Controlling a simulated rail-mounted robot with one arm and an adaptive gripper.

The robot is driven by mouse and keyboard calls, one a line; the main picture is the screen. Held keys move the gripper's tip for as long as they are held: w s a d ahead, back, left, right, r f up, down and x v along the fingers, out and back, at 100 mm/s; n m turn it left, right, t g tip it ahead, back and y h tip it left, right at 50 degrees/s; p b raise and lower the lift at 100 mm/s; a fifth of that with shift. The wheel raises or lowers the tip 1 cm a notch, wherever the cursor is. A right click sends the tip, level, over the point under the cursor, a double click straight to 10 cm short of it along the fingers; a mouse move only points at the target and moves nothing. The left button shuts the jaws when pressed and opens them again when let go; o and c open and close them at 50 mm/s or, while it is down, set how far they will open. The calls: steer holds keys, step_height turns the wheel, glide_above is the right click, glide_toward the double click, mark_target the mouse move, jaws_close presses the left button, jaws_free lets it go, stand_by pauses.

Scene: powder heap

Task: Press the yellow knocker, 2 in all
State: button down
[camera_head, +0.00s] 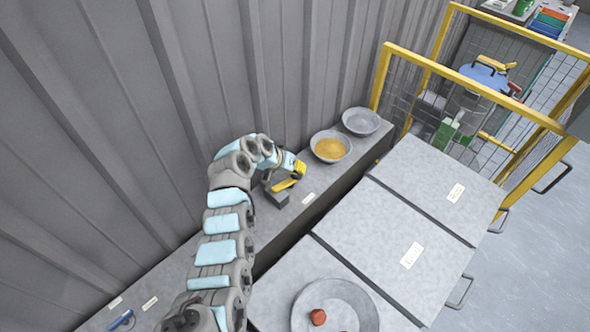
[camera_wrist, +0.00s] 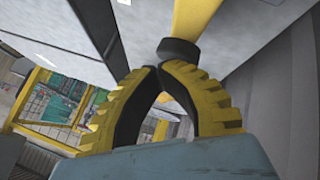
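The yellow knocker (camera_head: 284,186) stands on a small dark block on the grey ledge by the wall. In the wrist view its yellow bar (camera_wrist: 195,15) ends in a dark round head (camera_wrist: 179,51), just beyond my fingertips. My gripper (camera_head: 301,170) is just above and beside the knocker in the head view. In the wrist view my gripper's yellow ribbed fingers (camera_wrist: 156,70) meet at their tips, with nothing visible between them. The tips look very near the dark head; I cannot tell whether they touch it.
A bowl (camera_head: 346,139) of yellow-orange powder (camera_head: 329,149) stands right of the knocker, with an empty grey bowl (camera_head: 361,121) beyond. A round dish (camera_head: 352,308) holding a red lump (camera_head: 318,317) is on the nearer grey cabinets (camera_head: 385,240). A yellow-framed mesh fence (camera_head: 470,65) is behind.

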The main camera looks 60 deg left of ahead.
stand_by(0.4)
steer(key=shift+s+d+r+p, duration=0.15)
steer(key=shift+r+p, duration=0.7)
steer(key=shift+r, duration=1)
step_height(320, 180, up, 5)
steer(key=shift+s+r+p, duration=0.1)
steer(key=shift+p, duration=1)
